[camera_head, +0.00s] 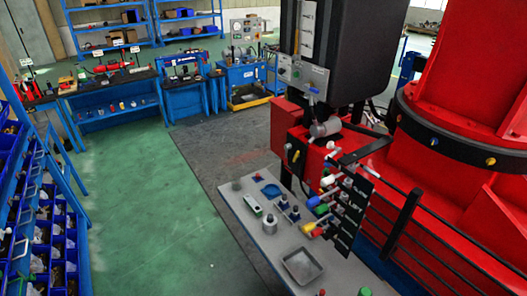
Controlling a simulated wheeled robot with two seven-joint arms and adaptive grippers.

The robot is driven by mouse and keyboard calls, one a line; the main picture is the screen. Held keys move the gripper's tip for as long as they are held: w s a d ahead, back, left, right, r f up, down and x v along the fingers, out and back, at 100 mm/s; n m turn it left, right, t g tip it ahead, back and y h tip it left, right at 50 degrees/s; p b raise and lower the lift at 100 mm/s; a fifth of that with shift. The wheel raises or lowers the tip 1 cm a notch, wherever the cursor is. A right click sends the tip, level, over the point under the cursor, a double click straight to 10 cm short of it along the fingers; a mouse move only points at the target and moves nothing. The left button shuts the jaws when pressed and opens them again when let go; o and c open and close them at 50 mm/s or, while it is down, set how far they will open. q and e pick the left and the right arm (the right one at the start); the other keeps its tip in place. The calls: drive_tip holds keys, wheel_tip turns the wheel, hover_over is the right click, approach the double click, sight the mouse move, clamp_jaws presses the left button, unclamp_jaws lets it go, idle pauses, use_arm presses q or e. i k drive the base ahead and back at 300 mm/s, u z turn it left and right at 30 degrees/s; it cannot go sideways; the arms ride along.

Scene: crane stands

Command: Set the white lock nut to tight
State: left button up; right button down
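A white knob-like part (328,181) sits at the upper end of a row of coloured fittings on the red crane stand; it may be the white lock nut, but it is too small to tell whether it is loose or tight. Below it come a blue fitting (314,201), a green one (321,210) and a yellow one (308,229). A black label panel (345,232) stands beside the row on the right. Neither of my grippers is in view.
A grey table (250,232) below the fittings holds a metal tray (302,265), a metal cylinder (270,224) and small parts. A black railing (402,222) stands at right. Blue bin shelves (40,230) line the left. The green floor (150,210) is clear.

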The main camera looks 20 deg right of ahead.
sight(331, 156)
drive_tip(key=u, duration=0.5)
drive_tip(key=i, duration=4.55)
drive_tip(key=z, duration=3.7)
drive_tip(key=i, duration=0.55)
